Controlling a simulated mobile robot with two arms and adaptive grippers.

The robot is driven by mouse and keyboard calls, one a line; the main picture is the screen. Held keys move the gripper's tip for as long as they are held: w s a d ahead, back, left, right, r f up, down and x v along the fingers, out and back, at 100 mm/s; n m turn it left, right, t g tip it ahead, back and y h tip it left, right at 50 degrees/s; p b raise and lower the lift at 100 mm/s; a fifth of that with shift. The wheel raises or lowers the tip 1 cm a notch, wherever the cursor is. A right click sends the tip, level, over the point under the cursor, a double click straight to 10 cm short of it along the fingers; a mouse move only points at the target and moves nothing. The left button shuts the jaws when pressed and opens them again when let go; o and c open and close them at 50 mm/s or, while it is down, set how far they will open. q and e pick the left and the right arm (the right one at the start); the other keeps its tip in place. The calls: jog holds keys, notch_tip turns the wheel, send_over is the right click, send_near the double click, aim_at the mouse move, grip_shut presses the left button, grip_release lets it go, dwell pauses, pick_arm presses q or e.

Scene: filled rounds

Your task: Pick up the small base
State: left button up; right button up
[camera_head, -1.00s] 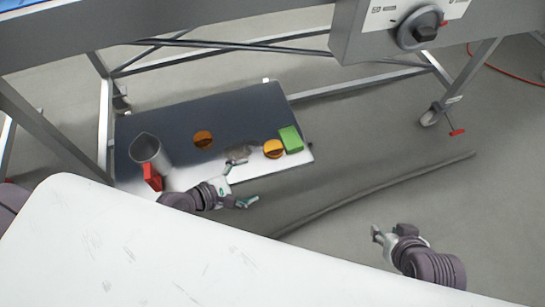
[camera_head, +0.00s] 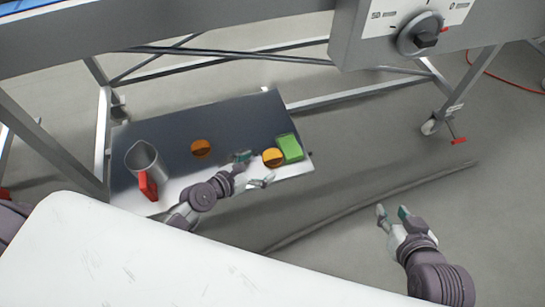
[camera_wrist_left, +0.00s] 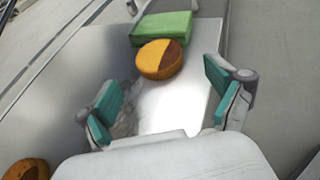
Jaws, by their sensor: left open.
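Two round orange-and-brown bases lie on the low dark and shiny shelf (camera_head: 180,118). One base (camera_head: 273,157) is at the right beside a green block; the other base (camera_head: 201,147) is further left. I cannot tell for sure which is the small one. In the left wrist view the right base (camera_wrist_left: 160,59) lies just beyond my fingertips, and the other base (camera_wrist_left: 27,170) is cut off at the bottom left. My left gripper (camera_head: 256,169) is open and empty, close to the right base. My right gripper (camera_head: 392,214) is open and empty above the floor.
The green block (camera_head: 289,148) lies right next to the right base. A grey metal jug (camera_head: 146,160) with a red handle stands at the shelf's left. A white worktop (camera_head: 130,260) fills the front. A grey control box (camera_head: 352,35) hangs above.

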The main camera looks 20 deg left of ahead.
aim_at(271, 158)
pick_arm(q)
jog(key=x, duration=0.1)
jog(key=b+x, duration=0.1)
jog(key=x, duration=0.2)
jog(key=shift+w+d+r, duration=0.15)
jog(key=shift+w, duration=0.4)
jog(key=c, duration=0.9)
pick_arm(e)
jog(key=w+a+r+t+y, duration=0.1)
jog(key=w+a+r+t, duration=0.1)
jog(key=w+r+t, duration=0.2)
jog(key=shift+r, duration=0.55)
